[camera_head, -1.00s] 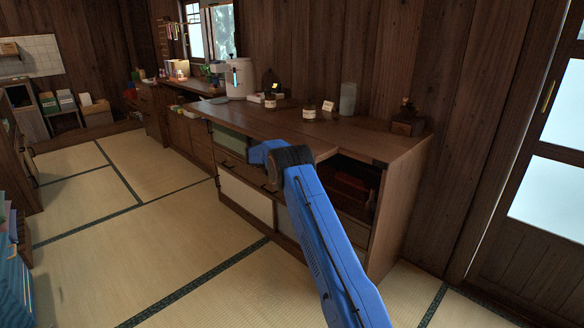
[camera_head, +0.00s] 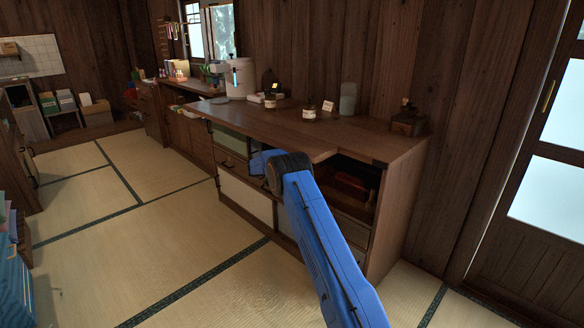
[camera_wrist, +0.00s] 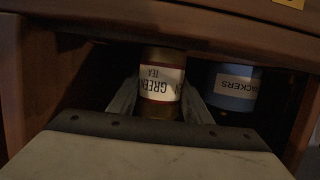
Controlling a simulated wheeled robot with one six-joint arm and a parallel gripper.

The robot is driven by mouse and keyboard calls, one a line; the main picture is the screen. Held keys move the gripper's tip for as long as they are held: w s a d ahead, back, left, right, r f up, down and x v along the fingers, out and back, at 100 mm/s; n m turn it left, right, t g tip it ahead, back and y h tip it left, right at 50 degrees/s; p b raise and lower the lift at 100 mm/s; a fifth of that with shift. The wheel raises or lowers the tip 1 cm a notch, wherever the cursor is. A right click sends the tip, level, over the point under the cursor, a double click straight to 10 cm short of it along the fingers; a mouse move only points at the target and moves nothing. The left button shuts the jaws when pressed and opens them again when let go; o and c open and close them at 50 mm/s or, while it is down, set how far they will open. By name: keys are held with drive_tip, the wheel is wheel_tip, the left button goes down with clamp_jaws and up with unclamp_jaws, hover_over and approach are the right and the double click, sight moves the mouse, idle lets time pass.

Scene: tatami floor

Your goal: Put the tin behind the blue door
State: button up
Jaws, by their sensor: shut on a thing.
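A brown tin with a white label reading "GREEN TEA" (camera_wrist: 160,84) is between the two fingers of my gripper (camera_wrist: 160,102) in the wrist view. The gripper is shut on it. The tin is inside a dark wooden compartment. A blue tin (camera_wrist: 232,90) with a white label, partly reading "CKERS" and upside down in the picture, is just right of it. In the head view my arm hides my gripper, at the front of the wooden counter (camera_head: 350,138). No door that is clearly blue shows there.
The compartment's walls and front edge are close around my gripper. Jars (camera_head: 309,112), a grey canister (camera_head: 348,98) and a white appliance (camera_head: 241,78) stand on the counter. A pale green front (camera_head: 230,142) and a white panel (camera_head: 245,197) are below. The tatami floor (camera_head: 120,245) is clear.

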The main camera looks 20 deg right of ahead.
drive_tip(key=shift+f, duration=0.1)
drive_tip(key=o, duration=1.4)
drive_tip(key=shift+a+r, duration=0.2)
drive_tip(key=shift+r, duration=0.05)
drive_tip(key=v, duration=1.1)
drive_tip(key=shift+s+a+r, duration=0.15)
drive_tip(key=shift+s+a, duration=0.05)
